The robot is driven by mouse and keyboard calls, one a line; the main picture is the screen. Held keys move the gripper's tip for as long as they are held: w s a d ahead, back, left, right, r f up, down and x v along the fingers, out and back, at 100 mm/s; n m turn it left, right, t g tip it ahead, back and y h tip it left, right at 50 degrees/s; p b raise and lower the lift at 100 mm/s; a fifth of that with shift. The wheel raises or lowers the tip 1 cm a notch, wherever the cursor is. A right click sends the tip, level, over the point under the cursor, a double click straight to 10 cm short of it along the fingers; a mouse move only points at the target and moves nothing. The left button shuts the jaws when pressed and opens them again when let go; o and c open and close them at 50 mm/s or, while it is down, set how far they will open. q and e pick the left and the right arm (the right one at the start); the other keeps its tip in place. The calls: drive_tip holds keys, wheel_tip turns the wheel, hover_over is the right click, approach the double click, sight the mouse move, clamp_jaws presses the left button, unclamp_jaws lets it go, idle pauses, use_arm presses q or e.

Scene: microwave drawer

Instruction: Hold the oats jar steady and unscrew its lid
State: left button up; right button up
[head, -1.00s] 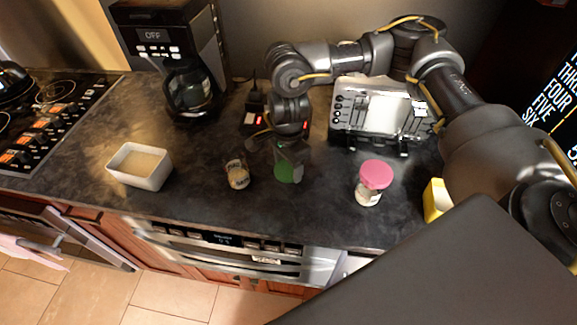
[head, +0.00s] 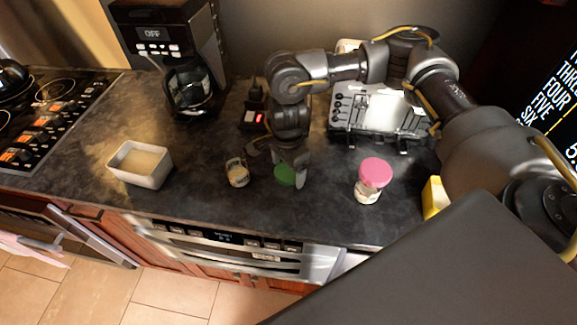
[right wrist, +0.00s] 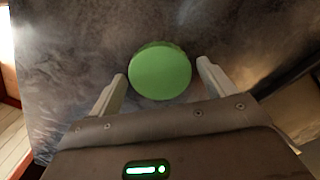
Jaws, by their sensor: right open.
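A round green lid (head: 285,176) shows under my right gripper (head: 277,167). In the right wrist view the lid (right wrist: 160,70) lies between the two spread fingers, with a gap on each side. My right gripper is open and empty. I cannot tell whether a jar stands under the green lid. A small jar with tan contents (head: 238,174) stands just left of the gripper. A jar with a pink lid (head: 374,173) stands upright further right. No readable label tells which is the oats jar. My left gripper is not in view.
A white square bowl (head: 140,166) stands at the left of the dark counter. A coffee maker (head: 185,85) and a silver appliance (head: 375,110) stand at the back. A yellow object (head: 434,197) is at the right. The counter is clear between the green and pink lids.

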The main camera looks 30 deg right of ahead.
sight(288, 171)
drive_tip(key=shift+r, duration=0.35)
wheel_tip(288, 171, up, 12)
drive_tip(key=b, duration=0.2)
drive_tip(key=shift+f, duration=0.2)
idle(1.1)
